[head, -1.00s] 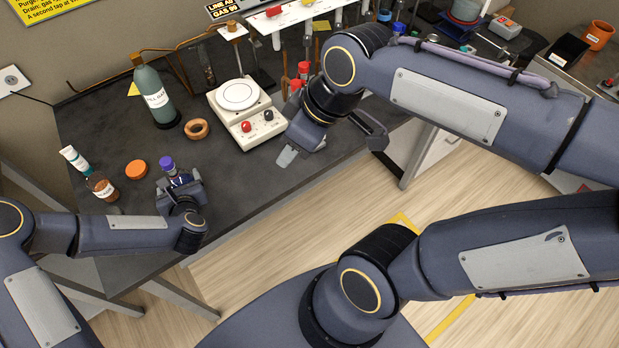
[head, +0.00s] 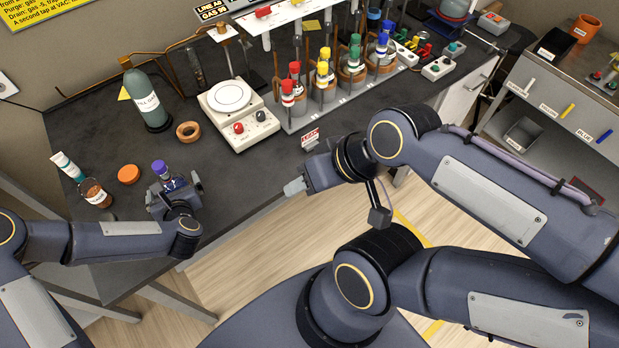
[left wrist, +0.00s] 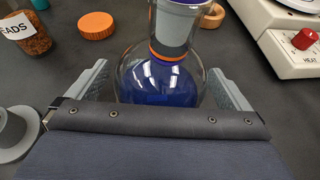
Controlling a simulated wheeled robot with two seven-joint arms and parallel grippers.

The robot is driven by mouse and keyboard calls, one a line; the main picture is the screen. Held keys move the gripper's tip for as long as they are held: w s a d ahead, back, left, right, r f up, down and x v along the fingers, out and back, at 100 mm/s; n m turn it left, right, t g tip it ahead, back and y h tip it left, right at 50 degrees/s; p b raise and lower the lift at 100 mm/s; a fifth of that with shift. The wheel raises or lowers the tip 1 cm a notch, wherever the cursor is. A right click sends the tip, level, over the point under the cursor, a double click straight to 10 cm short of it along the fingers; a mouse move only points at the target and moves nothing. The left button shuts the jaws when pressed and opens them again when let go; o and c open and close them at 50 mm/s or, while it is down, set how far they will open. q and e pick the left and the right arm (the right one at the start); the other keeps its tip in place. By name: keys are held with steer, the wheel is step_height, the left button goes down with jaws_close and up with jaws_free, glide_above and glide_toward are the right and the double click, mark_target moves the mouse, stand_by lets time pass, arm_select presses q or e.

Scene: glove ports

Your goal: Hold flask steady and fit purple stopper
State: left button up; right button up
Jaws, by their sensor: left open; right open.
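The flask (left wrist: 160,75) is round clear glass with blue contents, upright on the dark bench. Its neck has an orange band and a grey section; its top is cut off in the left wrist view. In the head view a purple stopper (head: 159,167) shows at the top of the flask; how it is seated I cannot tell. My left gripper (head: 174,188) is open, one finger on each side of the flask's body; contact is unclear. My right gripper (head: 337,201) is open and empty by the bench's front edge, well right of the flask.
An orange lid (head: 128,174) and a beads jar (head: 95,193) lie left of the flask. A cork ring (head: 188,131), a green bottle (head: 148,103) and a hotplate (head: 238,117) stand behind. A rack with coloured-capped items (head: 322,80) is further right. Bare bench lies right of the flask.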

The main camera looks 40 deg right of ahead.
arm_select(q)
steer(key=v, duration=1.2)
